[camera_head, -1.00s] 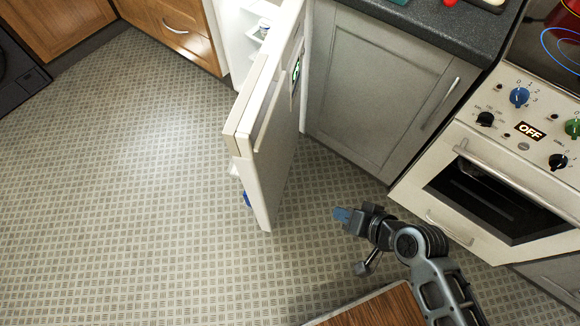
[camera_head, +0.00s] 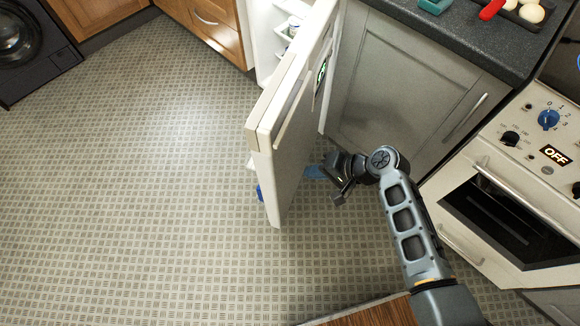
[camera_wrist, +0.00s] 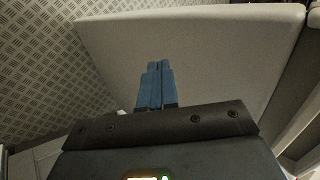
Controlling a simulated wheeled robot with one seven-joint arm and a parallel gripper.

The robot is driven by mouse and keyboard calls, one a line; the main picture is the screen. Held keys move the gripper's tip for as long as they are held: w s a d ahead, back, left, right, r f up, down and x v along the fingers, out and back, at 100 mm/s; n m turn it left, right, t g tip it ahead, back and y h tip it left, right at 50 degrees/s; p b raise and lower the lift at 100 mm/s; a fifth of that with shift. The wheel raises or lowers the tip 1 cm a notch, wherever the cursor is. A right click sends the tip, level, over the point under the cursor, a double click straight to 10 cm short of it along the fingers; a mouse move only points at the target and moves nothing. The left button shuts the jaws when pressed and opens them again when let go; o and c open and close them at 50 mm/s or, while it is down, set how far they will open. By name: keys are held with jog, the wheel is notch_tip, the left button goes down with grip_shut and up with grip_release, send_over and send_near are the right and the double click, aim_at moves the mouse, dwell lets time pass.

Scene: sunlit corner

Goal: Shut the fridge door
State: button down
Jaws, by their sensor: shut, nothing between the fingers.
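The white fridge door (camera_head: 277,165) stands wide open in the head view, swung out over the floor with its outer face toward my arm. The lit fridge inside (camera_head: 268,40) shows behind it, with shelves and a few items. My gripper (camera_head: 314,172) is at the right of the door, close to its outer face; whether it touches is hard to tell. In the wrist view, my shut blue fingers (camera_wrist: 155,82) point at the broad pale door panel (camera_wrist: 200,50), with nothing between them.
A grey cabinet (camera_head: 400,85) with a dark worktop (camera_head: 460,35) stands right of the fridge. The cream oven (camera_head: 510,200) is at the right. Wooden drawers (camera_head: 205,30) and a dark washing machine (camera_head: 25,45) are at upper left. The floor (camera_head: 130,190) left of the door is clear.

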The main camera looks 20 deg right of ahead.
aim_at(280, 170)
jog(key=shift+w+a+f, duration=0.45)
jog(key=shift+w+a, duration=0.2)
jog(key=shift+a, duration=0.3)
jog(key=shift+w+a+f, duration=0.4)
jog(key=shift+w+a, duration=0.3)
jog(key=shift+a, duration=0.2)
jog(key=shift+w+a+f, duration=0.45)
jog(key=shift+w+a, duration=0.2)
jog(key=shift+a, duration=0.3)
